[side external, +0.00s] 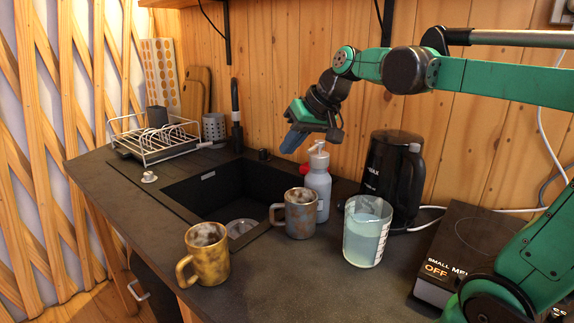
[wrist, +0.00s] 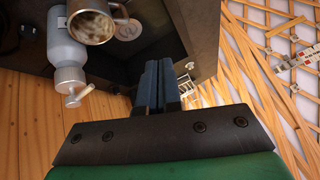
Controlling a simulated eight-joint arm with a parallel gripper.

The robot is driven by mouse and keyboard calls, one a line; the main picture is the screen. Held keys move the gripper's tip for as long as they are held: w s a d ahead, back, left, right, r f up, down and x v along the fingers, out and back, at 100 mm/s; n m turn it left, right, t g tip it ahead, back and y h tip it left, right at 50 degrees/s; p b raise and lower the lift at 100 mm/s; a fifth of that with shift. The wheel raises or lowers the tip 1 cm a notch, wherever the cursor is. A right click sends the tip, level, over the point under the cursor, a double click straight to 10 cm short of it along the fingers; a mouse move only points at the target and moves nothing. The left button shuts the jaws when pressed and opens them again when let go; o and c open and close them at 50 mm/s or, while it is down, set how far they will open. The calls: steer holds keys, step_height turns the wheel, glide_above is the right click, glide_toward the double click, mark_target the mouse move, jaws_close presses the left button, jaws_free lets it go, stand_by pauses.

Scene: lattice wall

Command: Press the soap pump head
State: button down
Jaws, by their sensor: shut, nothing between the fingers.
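The soap bottle (side external: 317,186) is a grey-white pump bottle standing upright on the counter between the sink and the kettle. Its pump head (side external: 318,149) is pale, with a short spout. In the wrist view the bottle (wrist: 66,48) is at the upper left, with the pump head (wrist: 77,96) below it in the picture. My gripper (side external: 289,143) is shut and empty, with blue-grey fingers tilted down, just left of the pump head in the side view. In the wrist view the fingers (wrist: 159,70) are together, with a visible gap between them and the pump head.
A grey-brown mug (side external: 301,214) stands in front of the bottle. A yellow mug (side external: 207,256), a translucent container (side external: 366,232) and a black kettle (side external: 393,178) stand nearby. The sink (side external: 225,190) is left of the bottle; a dish rack (side external: 152,137) stands beyond it. The wooden wall is close behind.

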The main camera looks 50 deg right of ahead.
steer(key=w+d+r+m, duration=0.2)
steer(key=w+d+r, duration=0.15)
steer(key=d, duration=0.35)
step_height(320, 180, up, 4)
steer(key=m+t, duration=0.2)
glide_above(323, 142)
steer(key=shift+d, duration=0.15)
steer(key=shift+f, duration=4.4)
steer(key=shift+f, duration=0.45)
